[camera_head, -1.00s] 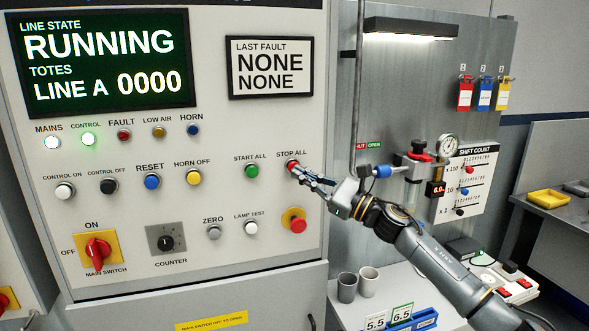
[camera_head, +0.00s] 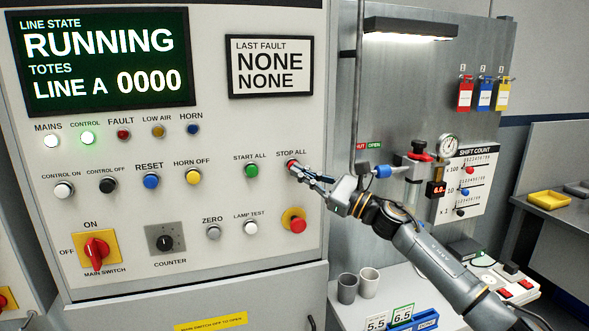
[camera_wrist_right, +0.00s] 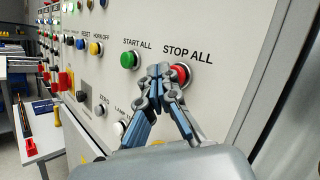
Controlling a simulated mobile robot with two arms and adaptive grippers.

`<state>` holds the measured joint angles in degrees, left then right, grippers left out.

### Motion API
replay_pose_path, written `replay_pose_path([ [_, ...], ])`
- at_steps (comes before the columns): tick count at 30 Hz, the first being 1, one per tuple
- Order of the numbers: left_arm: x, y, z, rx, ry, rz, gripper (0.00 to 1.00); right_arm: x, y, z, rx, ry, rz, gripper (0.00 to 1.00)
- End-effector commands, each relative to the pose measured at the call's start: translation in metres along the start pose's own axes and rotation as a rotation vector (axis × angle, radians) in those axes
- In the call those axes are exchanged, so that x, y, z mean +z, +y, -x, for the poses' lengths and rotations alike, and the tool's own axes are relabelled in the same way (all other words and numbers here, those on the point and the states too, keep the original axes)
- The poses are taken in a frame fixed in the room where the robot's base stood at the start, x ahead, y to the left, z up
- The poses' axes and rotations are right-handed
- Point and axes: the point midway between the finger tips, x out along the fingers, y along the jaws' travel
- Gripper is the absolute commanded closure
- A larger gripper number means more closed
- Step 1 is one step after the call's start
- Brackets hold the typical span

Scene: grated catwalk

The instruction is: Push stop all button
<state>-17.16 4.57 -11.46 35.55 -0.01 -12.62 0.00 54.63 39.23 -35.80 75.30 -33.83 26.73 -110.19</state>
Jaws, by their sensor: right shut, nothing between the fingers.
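The red STOP ALL button (camera_head: 291,164) sits at the right end of the button row on the grey control panel, beside the green START ALL button (camera_head: 251,170). My right gripper (camera_head: 297,171) is shut and empty, its fingertips at the STOP ALL button and partly covering it. In the right wrist view the red button (camera_wrist_right: 180,74) shows just right of the closed fingertips (camera_wrist_right: 158,72). I cannot tell whether they touch it. The display (camera_head: 105,60) reads RUNNING, LINE A 0000. My left gripper is not in view.
A red emergency button (camera_head: 297,225) on a yellow base sits below, near the white LAMP TEST button (camera_head: 250,227). A red main switch (camera_head: 97,248) is at lower left. Right of the panel are a gauge (camera_head: 447,144), two grey cups (camera_head: 348,288) and a blue bin (camera_head: 413,320).

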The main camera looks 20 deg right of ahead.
Motion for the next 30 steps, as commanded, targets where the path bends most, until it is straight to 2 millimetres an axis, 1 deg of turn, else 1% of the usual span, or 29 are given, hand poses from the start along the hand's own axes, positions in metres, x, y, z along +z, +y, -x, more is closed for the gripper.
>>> replay_pose_path([
  [30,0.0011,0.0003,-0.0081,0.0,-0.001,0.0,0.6,-0.0068,-0.0064,-0.0085,-0.001,0.0,-0.001,1.0],
])
